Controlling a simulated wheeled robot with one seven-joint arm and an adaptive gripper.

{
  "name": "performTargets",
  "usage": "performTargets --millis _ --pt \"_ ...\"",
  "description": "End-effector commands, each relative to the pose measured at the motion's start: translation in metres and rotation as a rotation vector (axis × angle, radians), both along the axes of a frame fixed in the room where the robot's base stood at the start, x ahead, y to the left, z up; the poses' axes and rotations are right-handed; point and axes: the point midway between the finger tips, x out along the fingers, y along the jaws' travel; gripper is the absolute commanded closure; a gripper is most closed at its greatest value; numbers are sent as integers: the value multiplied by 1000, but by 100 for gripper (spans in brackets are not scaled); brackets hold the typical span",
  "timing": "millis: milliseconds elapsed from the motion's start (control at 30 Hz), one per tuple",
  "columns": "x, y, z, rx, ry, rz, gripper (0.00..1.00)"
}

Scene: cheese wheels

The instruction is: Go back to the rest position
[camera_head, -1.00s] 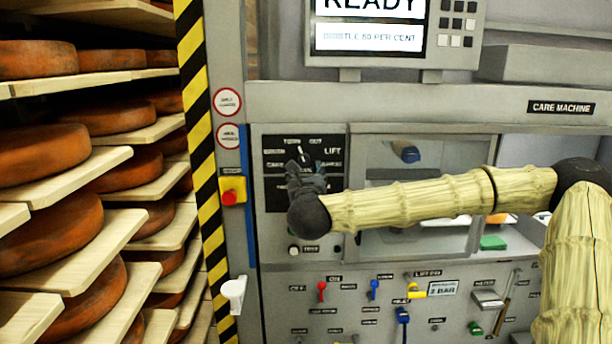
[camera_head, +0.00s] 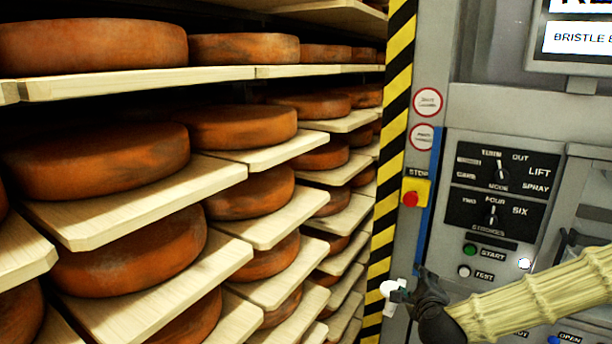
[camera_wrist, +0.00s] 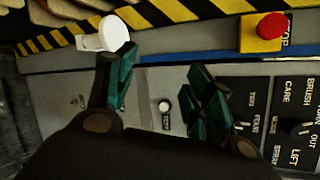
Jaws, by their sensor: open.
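My gripper (camera_head: 408,291) is at the lower right of the head view, at the end of my yellow-sleeved arm, in front of the machine's left edge. In the wrist view my gripper (camera_wrist: 160,92) has its two dark green fingers spread apart with nothing between them. A white hook-like fitting (camera_head: 388,296) on the machine's edge shows just beside the fingertips. In the wrist view the white fitting (camera_wrist: 104,34) is just past the left fingertip; I cannot tell whether they touch.
A red stop button (camera_head: 411,199) on a yellow box and a mode panel (camera_head: 497,175) with knobs are above my gripper. A striped yellow-black post (camera_head: 391,150) separates the machine from shelves of orange cheese wheels (camera_head: 247,126). The screen (camera_head: 580,38) is partly cut off.

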Motion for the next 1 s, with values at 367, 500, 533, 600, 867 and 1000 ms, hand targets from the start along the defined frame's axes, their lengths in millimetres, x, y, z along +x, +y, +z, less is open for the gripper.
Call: performTargets --millis 367,500,533,600,867,1000 --pt "-90 73 -179 -458 358 465 47" --pt "-137 86 -235 -609 473 654 47" --pt "-148 88 -246 -640 495 695 47" --pt "-174 91 -271 -710 548 796 47" --pt "-278 89 -347 -946 717 1192 47" --pt "-334 79 -375 -1053 788 1418 47"
